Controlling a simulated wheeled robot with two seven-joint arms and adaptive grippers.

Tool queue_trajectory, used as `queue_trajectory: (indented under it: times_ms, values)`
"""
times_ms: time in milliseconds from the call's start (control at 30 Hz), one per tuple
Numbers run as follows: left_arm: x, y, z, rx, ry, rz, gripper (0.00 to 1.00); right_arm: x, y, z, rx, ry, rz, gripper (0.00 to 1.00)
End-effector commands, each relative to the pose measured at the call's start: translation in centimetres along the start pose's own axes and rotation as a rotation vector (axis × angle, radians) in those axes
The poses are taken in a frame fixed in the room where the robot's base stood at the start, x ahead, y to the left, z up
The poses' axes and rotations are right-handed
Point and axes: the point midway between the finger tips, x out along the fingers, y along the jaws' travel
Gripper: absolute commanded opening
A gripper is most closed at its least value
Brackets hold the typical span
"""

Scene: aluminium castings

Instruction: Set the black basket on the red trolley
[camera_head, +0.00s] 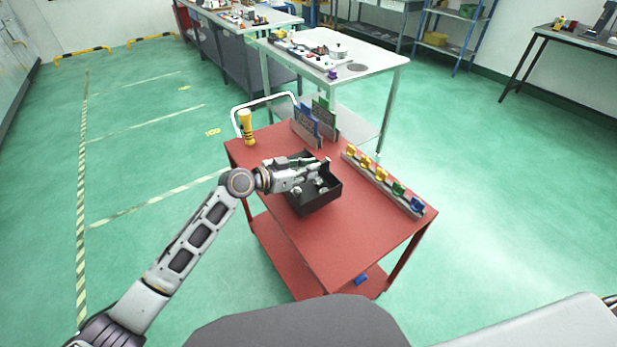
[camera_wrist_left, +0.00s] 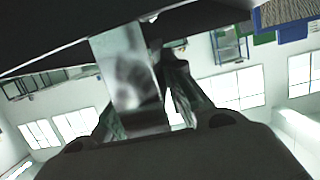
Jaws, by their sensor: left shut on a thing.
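The black basket (camera_head: 325,201) is over the middle of the red trolley (camera_head: 305,238), with a few small metal parts inside. I cannot tell whether its bottom touches the trolley top or hangs slightly above it. My left gripper (camera_head: 318,167) is shut at the basket's upper part and covers some of it. In the left wrist view, the gripper's fingers (camera_wrist_left: 160,112) close around a grey metal piece below a dark surface, probably the basket's underside or wall. My right gripper is in neither view.
On the trolley stand a yellow bottle-like tool (camera_head: 246,128), blue and green upright panels (camera_head: 314,122), and a rail with yellow, green and blue clips (camera_head: 383,180). The trolley's front top is clear. A white table (camera_head: 375,62) stands behind.

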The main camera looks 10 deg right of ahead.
Motion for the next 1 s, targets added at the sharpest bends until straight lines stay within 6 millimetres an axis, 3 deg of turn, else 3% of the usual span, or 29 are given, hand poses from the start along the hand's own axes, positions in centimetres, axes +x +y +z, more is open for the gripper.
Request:
queue_trajectory:
  times_ms: [333, 633, 1000]
  values:
    - [0.9, 0.0, 2.9, -0.001, 0.002, -0.001, 0.00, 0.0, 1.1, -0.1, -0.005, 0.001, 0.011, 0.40]
    - [0.9, 0.0, 3.0, 0.001, 0.002, -0.001, 0.00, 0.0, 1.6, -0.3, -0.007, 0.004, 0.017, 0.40]
    - [1.0, 0.0, 3.2, 0.000, 0.002, -0.001, 0.00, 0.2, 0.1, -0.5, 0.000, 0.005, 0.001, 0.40]
